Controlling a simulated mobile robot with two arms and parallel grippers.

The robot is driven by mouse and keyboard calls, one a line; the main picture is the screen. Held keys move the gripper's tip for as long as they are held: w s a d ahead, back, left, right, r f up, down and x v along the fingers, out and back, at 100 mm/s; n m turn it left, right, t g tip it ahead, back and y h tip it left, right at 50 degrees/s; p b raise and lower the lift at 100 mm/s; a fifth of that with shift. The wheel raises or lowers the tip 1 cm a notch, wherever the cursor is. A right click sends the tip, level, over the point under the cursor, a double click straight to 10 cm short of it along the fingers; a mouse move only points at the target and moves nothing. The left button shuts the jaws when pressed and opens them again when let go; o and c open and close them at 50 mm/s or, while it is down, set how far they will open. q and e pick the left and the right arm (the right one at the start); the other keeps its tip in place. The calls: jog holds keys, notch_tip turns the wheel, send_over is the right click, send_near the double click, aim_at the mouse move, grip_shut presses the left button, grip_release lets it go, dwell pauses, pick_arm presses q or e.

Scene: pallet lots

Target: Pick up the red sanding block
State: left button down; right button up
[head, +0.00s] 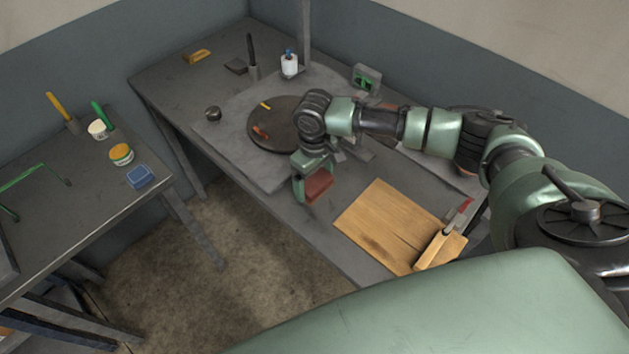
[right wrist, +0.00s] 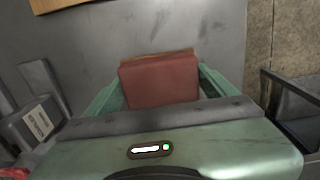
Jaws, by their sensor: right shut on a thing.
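The red sanding block (head: 319,186) is between the fingers of my right gripper (head: 314,184), near the front edge of the grey bench. In the right wrist view the red block (right wrist: 159,82) fills the space between the two green fingers of the right gripper (right wrist: 158,88). The right gripper is shut on it, and a tan strip shows along the block's far edge. I cannot tell whether the block is touching the bench or clear of it. My left gripper is not in view.
A wooden board (head: 385,222) lies right of the gripper. Behind are a dark round disc (head: 282,126), a white bottle (head: 289,66) and a green-grey box (head: 366,77). A separate left table holds a blue block (head: 140,177) and tubs. Open floor lies between the tables.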

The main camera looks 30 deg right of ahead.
aim_at(315, 180)
notch_tip(315, 180, up, 20)
jog(key=b, duration=0.2)
jog(key=shift+f, duration=0.15)
